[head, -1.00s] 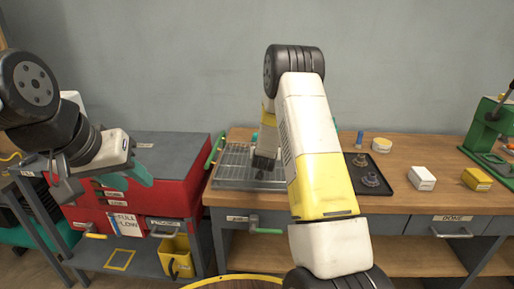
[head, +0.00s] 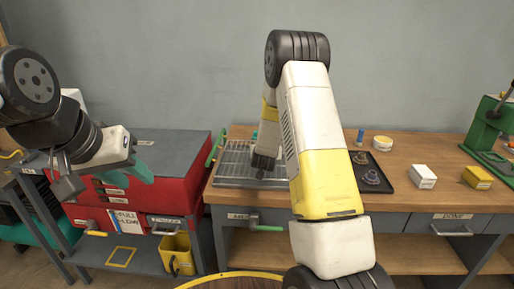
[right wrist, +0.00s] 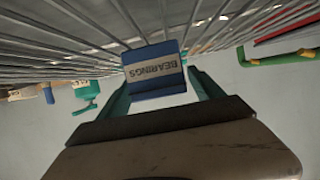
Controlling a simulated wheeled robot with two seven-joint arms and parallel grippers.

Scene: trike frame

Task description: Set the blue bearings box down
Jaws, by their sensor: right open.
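The blue bearings box (right wrist: 153,82) is at the wire rack (right wrist: 62,45), its label upside down in the right wrist view. My right gripper (right wrist: 160,88) is open, with one teal finger on each side of the box. Whether the fingers touch it is unclear. In the head view the right gripper (head: 263,164) is over the rack (head: 232,180) on the bench, largely behind my own arm, and I cannot make out the box there. My left gripper (head: 138,172) hangs in front of the red tool chest, well away from the rack; its jaw gap is not clear.
The red tool chest (head: 185,190) stands left of the bench (head: 430,205). Right of the rack are a black tray (head: 372,182) with small parts, a round yellow-and-white tin (head: 382,143), a white box (head: 423,176), a yellow box (head: 477,177) and a green press (head: 488,135).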

